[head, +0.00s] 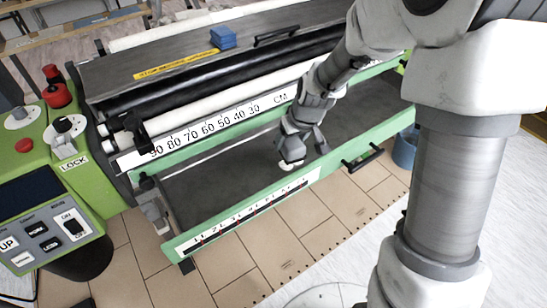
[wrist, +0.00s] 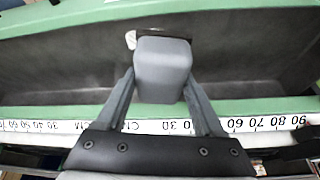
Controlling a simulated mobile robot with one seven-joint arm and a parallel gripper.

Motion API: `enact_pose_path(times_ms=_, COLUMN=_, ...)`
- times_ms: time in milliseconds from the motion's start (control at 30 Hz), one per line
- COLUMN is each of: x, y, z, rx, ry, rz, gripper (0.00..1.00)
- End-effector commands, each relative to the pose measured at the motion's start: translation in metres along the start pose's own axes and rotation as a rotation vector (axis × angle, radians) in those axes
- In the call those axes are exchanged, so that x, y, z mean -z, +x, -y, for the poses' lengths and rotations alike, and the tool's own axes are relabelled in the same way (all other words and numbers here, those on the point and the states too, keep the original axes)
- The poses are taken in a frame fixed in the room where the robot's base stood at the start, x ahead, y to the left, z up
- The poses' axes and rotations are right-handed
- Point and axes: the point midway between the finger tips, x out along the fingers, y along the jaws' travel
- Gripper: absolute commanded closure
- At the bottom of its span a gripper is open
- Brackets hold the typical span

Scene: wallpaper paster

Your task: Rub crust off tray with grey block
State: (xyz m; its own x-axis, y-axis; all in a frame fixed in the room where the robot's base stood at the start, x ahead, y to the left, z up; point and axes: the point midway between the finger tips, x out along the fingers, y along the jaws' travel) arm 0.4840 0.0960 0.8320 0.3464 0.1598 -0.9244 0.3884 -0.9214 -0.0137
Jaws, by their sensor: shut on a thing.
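The tray (head: 215,190) is a long dark trough with green edges along the front of the machine; its bare floor also fills much of the wrist view (wrist: 60,75). My gripper (head: 305,150) reaches down into it, right of its middle. In the wrist view the two fingers of my gripper (wrist: 160,85) are shut on the sides of a grey block (wrist: 163,70). A small pale patch of crust (wrist: 131,40) shows just beyond the block's far left corner; a pale patch also shows under the gripper in the head view (head: 290,166). Whether the block touches the tray floor is unclear.
A white ruler strip (head: 205,130) and rollers run behind the tray. A blue block (head: 223,38) lies on the machine's top cover. A black handle (head: 363,160) sticks out from the tray's front, near a blue bucket (head: 404,150). A green control panel (head: 45,225) stands left.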

Motion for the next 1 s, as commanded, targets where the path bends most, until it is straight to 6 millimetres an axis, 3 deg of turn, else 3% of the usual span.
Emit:
enact_pose_path(times_ms=33, x=0.001, y=0.017, z=0.007, rx=0.012, ry=-0.036, rz=-0.004, gripper=0.88)
enact_pose_path(times_ms=100, x=0.007, y=0.024, z=0.017, rx=0.028, ry=-0.08, rz=-0.004, gripper=0.88)
enact_pose_path(times_ms=333, x=0.017, y=0.032, z=0.035, rx=0.057, ry=-0.172, rz=-0.002, gripper=0.88)
enact_pose_path(times_ms=833, x=0.019, y=0.031, z=0.037, rx=0.061, ry=-0.187, rz=-0.001, gripper=0.88)
enact_pose_path(times_ms=1000, x=0.015, y=0.041, z=0.037, rx=0.062, ry=-0.187, rz=0.0, gripper=0.88)
